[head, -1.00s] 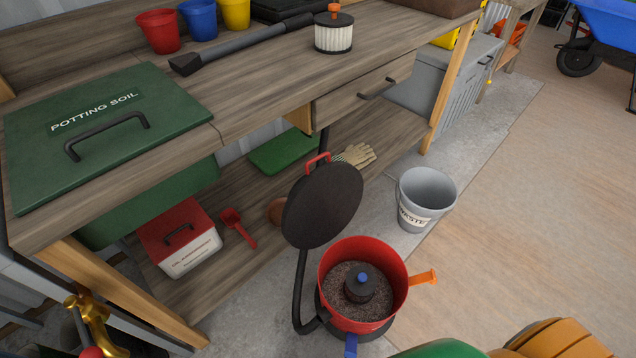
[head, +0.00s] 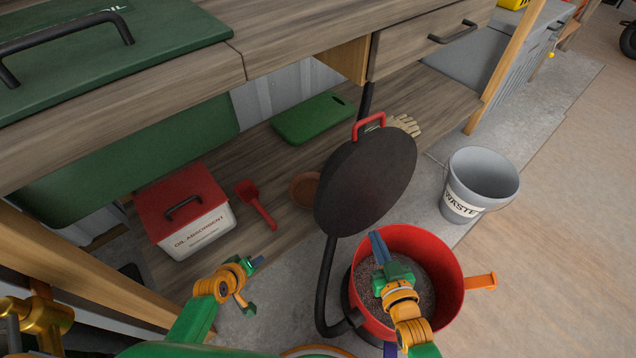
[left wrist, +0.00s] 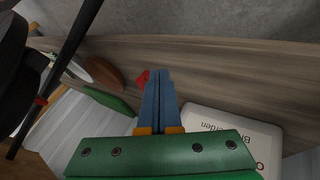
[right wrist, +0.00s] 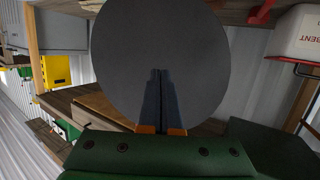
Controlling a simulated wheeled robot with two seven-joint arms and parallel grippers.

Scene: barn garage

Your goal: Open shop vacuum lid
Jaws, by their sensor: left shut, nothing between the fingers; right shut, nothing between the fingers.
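The shop vacuum's red drum (head: 450,262) stands on the floor, its top uncovered and grey debris inside. Its dark round lid (head: 362,185), with a red handle (head: 369,123), stands tilted up behind and left of the drum. My right gripper (head: 377,243) is shut and empty over the drum, in front of the lid's lower part. The lid (right wrist: 160,40) fills the middle of the right wrist view behind the shut fingers (right wrist: 160,75). My left gripper (head: 257,263) is shut and empty, left of the drum. Its fingers (left wrist: 159,75) show together in the left wrist view.
A black hose (head: 325,290) runs beside the drum. An orange latch (head: 481,281) sticks out right. A grey waste bucket (head: 481,185) stands right. The bench's lower shelf holds a red-lidded oil absorbent box (head: 187,215), red scoop (head: 256,204) and green board (head: 313,117). Floor is clear at right.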

